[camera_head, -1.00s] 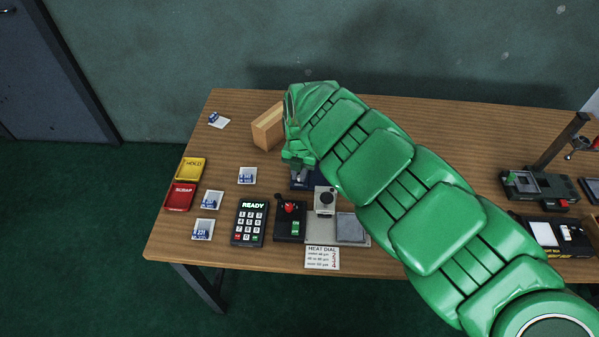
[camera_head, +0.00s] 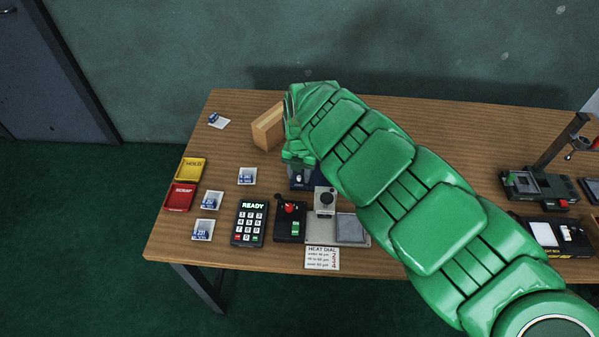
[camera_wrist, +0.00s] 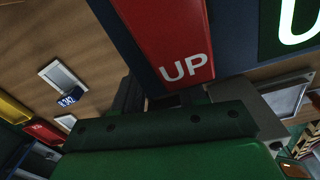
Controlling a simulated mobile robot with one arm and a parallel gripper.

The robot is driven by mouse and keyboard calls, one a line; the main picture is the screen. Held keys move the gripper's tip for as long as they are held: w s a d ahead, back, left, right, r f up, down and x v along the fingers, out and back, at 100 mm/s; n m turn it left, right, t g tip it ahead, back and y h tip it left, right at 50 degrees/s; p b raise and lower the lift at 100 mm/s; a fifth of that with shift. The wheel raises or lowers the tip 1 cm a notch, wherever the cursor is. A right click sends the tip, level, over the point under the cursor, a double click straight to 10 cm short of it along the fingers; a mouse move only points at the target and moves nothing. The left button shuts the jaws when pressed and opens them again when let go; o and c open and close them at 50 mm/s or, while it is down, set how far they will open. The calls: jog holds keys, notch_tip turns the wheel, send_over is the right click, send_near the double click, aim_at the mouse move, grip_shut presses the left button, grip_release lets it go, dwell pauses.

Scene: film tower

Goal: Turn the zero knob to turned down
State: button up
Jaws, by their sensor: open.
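A dark blue device (camera_head: 301,186) stands on the table below my gripper (camera_head: 298,164), largely hidden by my arm. A small pale part (camera_head: 299,180) shows on its front; I cannot tell whether this is the zero knob. In the wrist view a red panel (camera_wrist: 170,35) marked "UP" lies close in front of my gripper, beside a dark blue face (camera_wrist: 235,35) with part of a lit green display (camera_wrist: 290,25). No knob can be clearly made out there. My gripper is open, its fingertips mostly hidden; I cannot tell whether it touches the device.
A wooden block (camera_head: 268,127) stands close left of my gripper. In front are a keypad reading "READY" (camera_head: 250,222), a black box with a red-knobbed lever (camera_head: 289,222), a grey unit (camera_head: 325,202) and a heat dial card (camera_head: 322,258). Yellow (camera_head: 191,169) and red (camera_head: 180,197) trays are left.

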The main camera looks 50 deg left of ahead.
aim_at(300, 177)
jog(key=shift+r, duration=0.15)
jog(key=shift+w+d+r, duration=0.1)
jog(key=shift+d+r, duration=0.05)
jog(key=shift+r, duration=3.55)
